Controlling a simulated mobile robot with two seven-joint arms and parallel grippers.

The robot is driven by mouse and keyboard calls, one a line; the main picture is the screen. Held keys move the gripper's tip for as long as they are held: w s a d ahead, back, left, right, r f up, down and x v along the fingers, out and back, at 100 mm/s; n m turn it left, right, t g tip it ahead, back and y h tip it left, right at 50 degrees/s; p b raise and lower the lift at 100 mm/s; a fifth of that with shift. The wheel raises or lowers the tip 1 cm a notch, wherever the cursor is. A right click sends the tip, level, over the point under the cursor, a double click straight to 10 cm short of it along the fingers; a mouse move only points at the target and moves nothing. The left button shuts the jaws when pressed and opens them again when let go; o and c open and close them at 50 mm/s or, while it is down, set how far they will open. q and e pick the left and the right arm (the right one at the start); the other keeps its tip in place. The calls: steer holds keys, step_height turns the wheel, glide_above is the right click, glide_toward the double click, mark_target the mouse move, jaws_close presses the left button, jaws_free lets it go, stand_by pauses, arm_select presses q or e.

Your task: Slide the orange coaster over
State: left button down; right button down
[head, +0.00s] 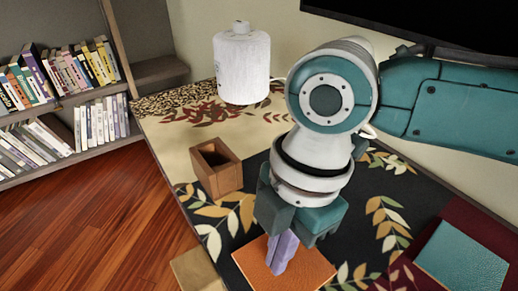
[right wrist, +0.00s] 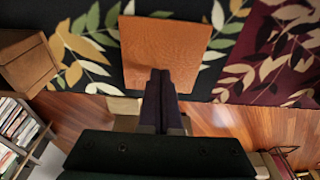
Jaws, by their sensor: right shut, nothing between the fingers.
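The orange coaster (head: 306,266) is a flat square at the front edge of the patterned table, on its black part. My right gripper (head: 279,262) is shut and empty, pointing down, with its fingertips over the coaster's left part in the head view. In the right wrist view the coaster (right wrist: 162,48) lies flat beyond the shut fingertips (right wrist: 160,74), which overlap its near edge. I cannot tell whether the fingertips touch the coaster. My left gripper is in neither view.
A wooden box (head: 217,168), open at the top, stands left of the coaster. A white cylindrical lamp (head: 241,64) is at the back. A teal square (head: 462,258) lies to the right on a dark red part. A bookshelf (head: 70,100) stands at the left.

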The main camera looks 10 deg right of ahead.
steer(key=shift+d+f, duration=0.2)
steer(key=shift+f, duration=0.25)
